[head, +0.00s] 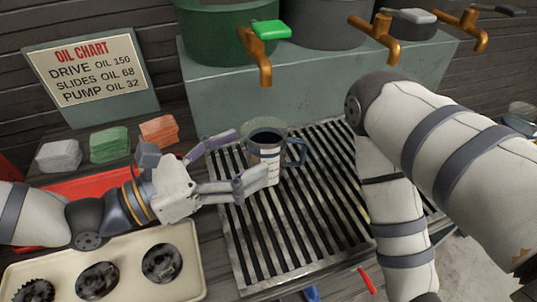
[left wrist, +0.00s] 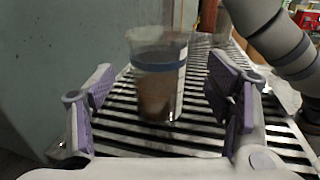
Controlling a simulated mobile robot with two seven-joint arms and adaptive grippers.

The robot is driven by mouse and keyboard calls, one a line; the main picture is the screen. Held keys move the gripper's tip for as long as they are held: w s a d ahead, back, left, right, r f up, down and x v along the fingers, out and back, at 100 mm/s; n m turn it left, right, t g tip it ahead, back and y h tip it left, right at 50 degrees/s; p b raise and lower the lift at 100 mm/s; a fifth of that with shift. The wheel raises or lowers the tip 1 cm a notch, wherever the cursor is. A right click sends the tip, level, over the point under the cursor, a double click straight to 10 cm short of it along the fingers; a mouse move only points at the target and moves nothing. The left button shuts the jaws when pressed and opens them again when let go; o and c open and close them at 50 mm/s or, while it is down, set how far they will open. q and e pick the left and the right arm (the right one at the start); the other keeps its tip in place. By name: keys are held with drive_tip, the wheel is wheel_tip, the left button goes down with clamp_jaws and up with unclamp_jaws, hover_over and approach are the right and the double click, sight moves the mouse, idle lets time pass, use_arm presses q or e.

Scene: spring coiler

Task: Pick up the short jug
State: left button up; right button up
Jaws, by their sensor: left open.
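The short jug (head: 268,158) is a small cup with a dark inside, a blue handle on its right and a pale label. It stands upright on the slatted drip grate, and in the left wrist view the jug (left wrist: 158,88) looks see-through with a blue band and brown lower part. My left gripper (head: 254,158) is open, reaching in from the left with one finger behind the jug and one in front. In the left wrist view its two purple-padded fingers (left wrist: 165,90) are on either side of the jug with gaps. My right gripper is out of view.
The grate (head: 240,255) lies below a grey-green stand (head: 215,95) with brass taps (head: 265,70). A pale, see-through round shape (head: 262,126) shows just behind the jug. My right arm rises right of the grate. A tray of gears (head: 190,283) lies front left.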

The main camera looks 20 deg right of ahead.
sight(277, 154)
use_arm(q)
drive_tip(key=x, duration=0.5)
drive_tip(key=shift+w+d+f, duration=0.1)
drive_tip(key=shift+d+f, duration=0.1)
drive_tip(key=shift+r, duration=0.1)
drive_tip(key=c, duration=1.5)
